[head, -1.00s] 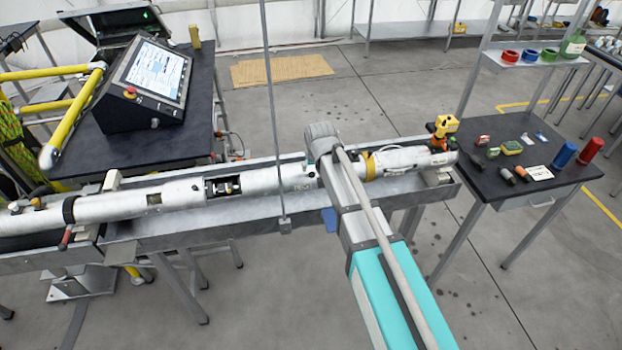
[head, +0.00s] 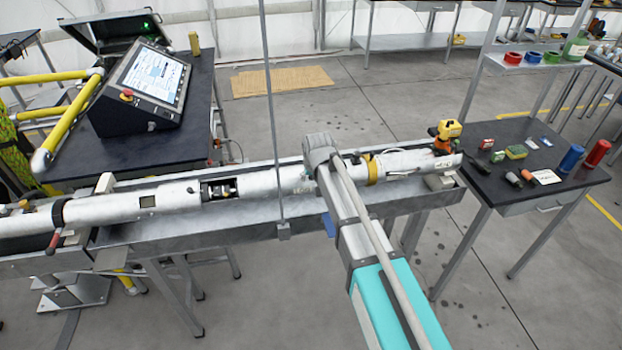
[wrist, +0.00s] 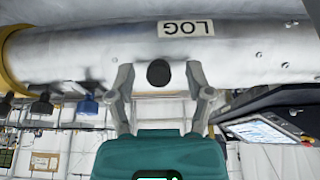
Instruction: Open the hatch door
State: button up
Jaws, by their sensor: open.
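A long silvery-white tube (head: 100,207) lies in a metal trough. In the wrist view the tube (wrist: 260,45) crosses the top, with an upside-down "LOG" label (wrist: 186,28). A round black knob or hole (wrist: 158,73) is on its side just beside the label. My gripper (wrist: 160,82) is open, with one finger on each side of that black round spot. The fingertips are close to the tube; I cannot tell if they touch it. No hatch door outline or hinge is clear. In the head view my arm hides the gripper and this part of the tube.
A dark cut-out (head: 218,189) with parts inside lies further left on the tube. A thin vertical post (head: 270,100) stands in front of the trough. A yellow device (head: 448,130) sits at the tube's right end. A control screen (head: 152,78) stands behind on a black table.

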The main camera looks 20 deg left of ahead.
grip_shut()
jog(key=shift+a, duration=0.25)
jog(key=shift+d, duration=0.15)
jog(key=shift+w+d+r, duration=0.1)
jog(key=shift+w, duration=0.05)
jog(key=shift+r, duration=0.1)
